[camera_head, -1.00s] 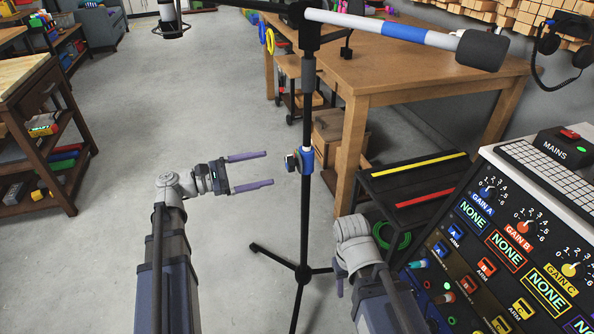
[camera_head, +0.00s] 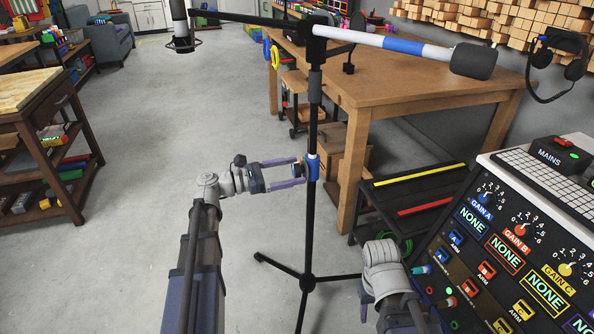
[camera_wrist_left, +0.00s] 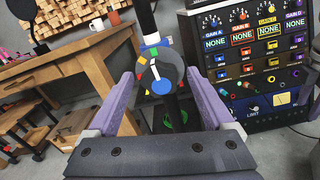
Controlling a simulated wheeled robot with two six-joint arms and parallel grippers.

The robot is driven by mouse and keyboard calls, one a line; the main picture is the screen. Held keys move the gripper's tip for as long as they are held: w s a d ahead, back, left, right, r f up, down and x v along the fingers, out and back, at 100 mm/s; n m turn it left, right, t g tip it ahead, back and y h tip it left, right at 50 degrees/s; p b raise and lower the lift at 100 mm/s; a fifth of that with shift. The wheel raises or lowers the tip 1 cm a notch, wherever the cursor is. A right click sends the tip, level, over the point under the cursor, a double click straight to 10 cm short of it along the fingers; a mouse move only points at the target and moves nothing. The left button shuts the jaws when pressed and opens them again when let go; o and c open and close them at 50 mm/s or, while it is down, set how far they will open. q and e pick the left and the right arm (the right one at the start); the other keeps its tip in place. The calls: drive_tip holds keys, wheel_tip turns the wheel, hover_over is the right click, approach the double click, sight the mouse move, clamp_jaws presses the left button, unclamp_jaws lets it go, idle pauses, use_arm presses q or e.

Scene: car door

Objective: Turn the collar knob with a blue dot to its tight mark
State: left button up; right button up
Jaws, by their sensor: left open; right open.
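The collar knob (camera_wrist_left: 152,70) is a dark round knob with a large blue dot (camera_wrist_left: 162,87) and a white pointer line, in the left wrist view. Coloured marks in red, yellow and green sit around its rim; which one is the tight mark I cannot tell. It sits on the blue-and-white collar (camera_head: 314,167) of a black microphone stand. My left gripper (camera_head: 299,172) is open, its fingers to either side of the knob; contact is not clear. My right gripper (camera_head: 364,294) is low beside the console, mostly hidden by its own wrist.
The stand's pole (camera_head: 313,115) rises to a boom with a grey counterweight (camera_head: 473,61). A wooden table (camera_head: 390,80) and a black shelf (camera_head: 410,190) stand behind it. The console (camera_head: 500,240) is at the right. Floor left of the stand is clear.

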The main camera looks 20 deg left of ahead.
use_arm(q)
drive_tip(key=shift+x, duration=0.85)
